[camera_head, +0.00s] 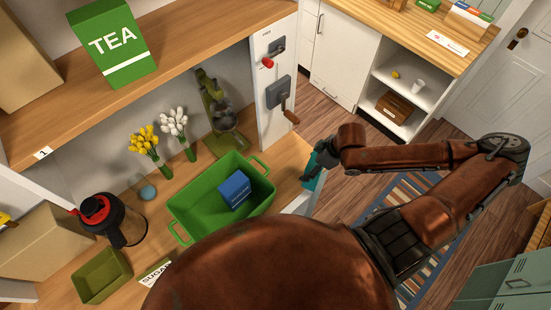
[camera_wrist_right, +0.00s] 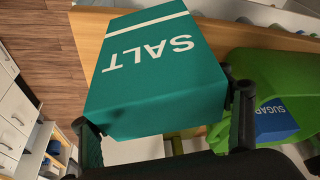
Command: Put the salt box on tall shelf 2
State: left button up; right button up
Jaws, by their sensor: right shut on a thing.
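The salt box (camera_wrist_right: 155,75) is teal with white "SALT" lettering and fills the middle of the right wrist view. My right gripper (camera_wrist_right: 163,122) is shut on it, with one dark finger on each side. In the head view the salt box (camera_head: 309,174) is a small teal patch at the right end of the wooden counter, partly hidden by my right gripper (camera_head: 323,158). A wooden shelf (camera_head: 190,50) at upper left carries a "1" label; I see no label "2". My left gripper is not in view.
A green crate (camera_head: 181,208) holding a blue box (camera_head: 234,190) stands on the counter beside the salt box. A tea box (camera_head: 112,45) stands on the shelf. Flowers (camera_head: 145,143), a red-lidded jug (camera_head: 120,222) and an olive bin (camera_head: 102,274) stand farther left. Open floor (camera_head: 330,112) lies beyond.

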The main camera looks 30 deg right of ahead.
jog(key=shift+w+a+f+p, duration=0.3)
jog(key=shift+w+a+f, duration=0.25)
jog(key=shift+w+a, duration=1)
jog(key=shift+w+a+f+p, duration=0.5)
jog(key=shift+w+a, duration=0.6)
jog(key=shift+w, duration=0.9)
jog(key=shift+w+a+f+p, duration=0.15)
jog(key=shift+w+a+f, duration=0.5)
jog(key=shift+w+a, duration=0.9)
jog(key=shift+w+d, duration=0.2)
jog(key=shift+d, duration=0.05)
jog(key=o, duration=1.6)
jog(key=shift+f, duration=0.15)
